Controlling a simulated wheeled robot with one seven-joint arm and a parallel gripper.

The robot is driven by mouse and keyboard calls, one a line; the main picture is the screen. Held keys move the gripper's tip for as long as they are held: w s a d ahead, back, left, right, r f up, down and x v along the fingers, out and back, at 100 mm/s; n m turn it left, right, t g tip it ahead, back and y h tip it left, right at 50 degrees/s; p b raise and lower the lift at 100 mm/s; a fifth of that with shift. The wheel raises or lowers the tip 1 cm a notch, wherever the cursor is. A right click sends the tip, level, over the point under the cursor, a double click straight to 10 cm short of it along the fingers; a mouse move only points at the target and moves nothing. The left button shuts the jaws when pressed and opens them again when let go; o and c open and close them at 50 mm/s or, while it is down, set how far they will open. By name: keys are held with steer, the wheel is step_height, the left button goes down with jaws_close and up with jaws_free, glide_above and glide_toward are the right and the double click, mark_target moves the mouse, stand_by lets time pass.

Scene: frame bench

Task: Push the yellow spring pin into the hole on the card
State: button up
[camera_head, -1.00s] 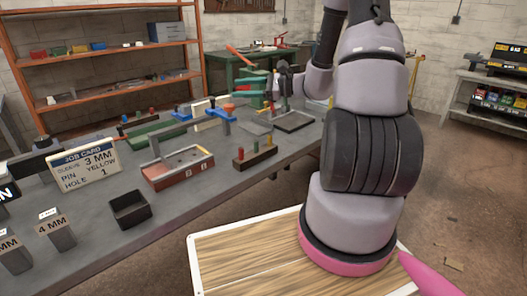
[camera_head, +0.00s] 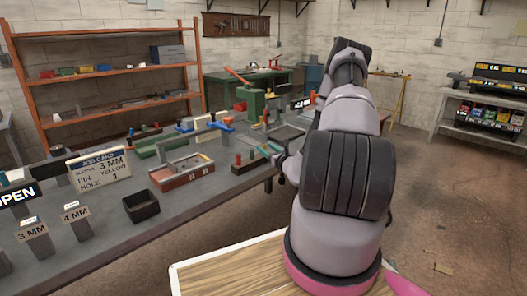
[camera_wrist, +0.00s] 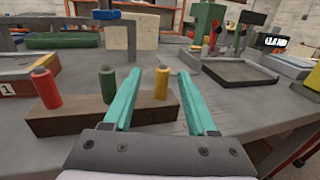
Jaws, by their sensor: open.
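The job card (camera_head: 98,170) reads sleeve 3 MM, pin yellow, hole 1. A dark wooden block (camera_wrist: 75,124) holds three upright pins: red (camera_wrist: 46,90), green (camera_wrist: 108,86) and yellow (camera_wrist: 161,84). In the head view the block (camera_head: 238,170) stands near the bench's front edge. My gripper (camera_wrist: 160,70) is open, with its two teal fingers on either side of the yellow pin; I cannot tell whether either touches it. A red fixture box (camera_head: 182,177) sits left of the block; its label "1" shows at the wrist view's left edge. Its holes cannot be made out.
A black open bin (camera_head: 142,206) and the 3 MM and 4 MM stands (camera_head: 76,215) are at the front left. A dark shallow tray (camera_wrist: 240,76) and a green press (camera_wrist: 207,22) stand beyond the block to the right. Blue and green vises (camera_head: 218,125) stand behind.

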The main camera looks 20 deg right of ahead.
steer(key=shift+w+a, duration=0.1)
steer(key=shift+w, duration=3.05)
jaws_close()
